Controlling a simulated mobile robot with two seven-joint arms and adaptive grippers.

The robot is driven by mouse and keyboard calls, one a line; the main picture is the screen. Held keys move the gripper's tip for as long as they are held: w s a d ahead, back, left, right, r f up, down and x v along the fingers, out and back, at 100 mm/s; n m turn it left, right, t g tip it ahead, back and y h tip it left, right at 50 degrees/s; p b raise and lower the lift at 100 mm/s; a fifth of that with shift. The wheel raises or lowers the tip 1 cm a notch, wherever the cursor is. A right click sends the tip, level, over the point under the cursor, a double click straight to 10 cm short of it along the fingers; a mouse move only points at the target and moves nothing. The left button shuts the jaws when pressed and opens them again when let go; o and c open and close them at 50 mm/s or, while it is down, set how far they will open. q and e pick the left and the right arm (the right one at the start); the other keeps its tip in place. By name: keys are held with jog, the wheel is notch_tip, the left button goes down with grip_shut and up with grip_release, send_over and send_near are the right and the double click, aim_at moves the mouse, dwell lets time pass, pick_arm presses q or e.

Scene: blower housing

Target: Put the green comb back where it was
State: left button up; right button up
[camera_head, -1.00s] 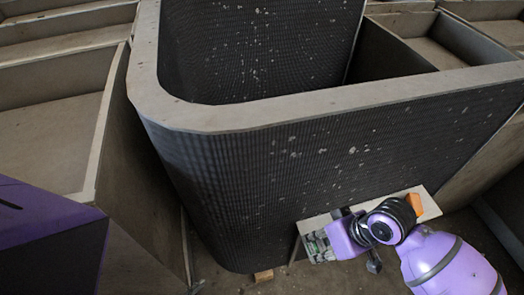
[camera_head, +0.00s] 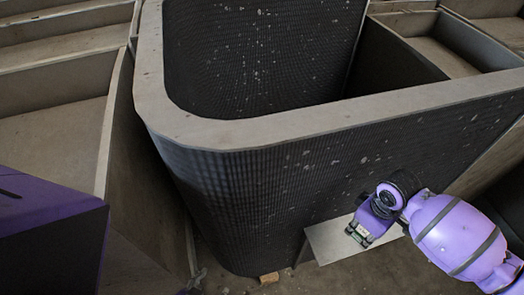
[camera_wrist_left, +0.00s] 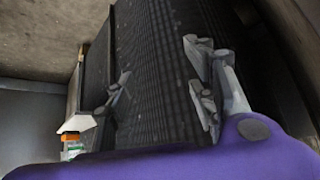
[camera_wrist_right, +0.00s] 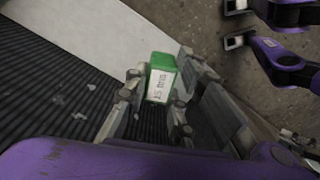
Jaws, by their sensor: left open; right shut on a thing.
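My right gripper (camera_wrist_right: 158,90) is shut on a green block (camera_wrist_right: 161,76) with a white label that starts with "15"; the rest is hard to read. No comb teeth show on it. In the head view my right gripper (camera_head: 362,232) is over a pale shelf (camera_head: 328,243) beside the dark ribbed housing (camera_head: 240,200); the block is too small there to make out. My left gripper (camera_wrist_left: 160,85) is open and empty in the left wrist view, in front of a dark ribbed wall. It is out of the head view.
An orange piece (camera_wrist_left: 70,137) and a small green and white thing (camera_wrist_left: 72,151) show at the left of the left wrist view. A small wooden block (camera_head: 269,278) lies on the floor at the housing's foot. Grey panels (camera_head: 50,150) stand at the left.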

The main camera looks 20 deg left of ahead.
aim_at(359, 227)
jog(key=w+f, duration=0.2)
jog(key=f, duration=0.1)
jog(key=shift+f, duration=0.1)
jog(key=shift+w+f+b, duration=0.4)
jog(key=shift+w+f, duration=0.2)
jog(key=shift+w, duration=0.05)
notch_tip(359, 227, down, 3)
jog(key=shift+f, duration=0.1)
pick_arm(q)
jog(key=shift+a+f, duration=0.45)
jog(key=shift+f, duration=0.05)
pick_arm(e)
jog(key=o, duration=0.6)
jog(key=shift+c, duration=0.2)
jog(key=o, duration=0.5)
jog(key=shift+c, duration=0.2)
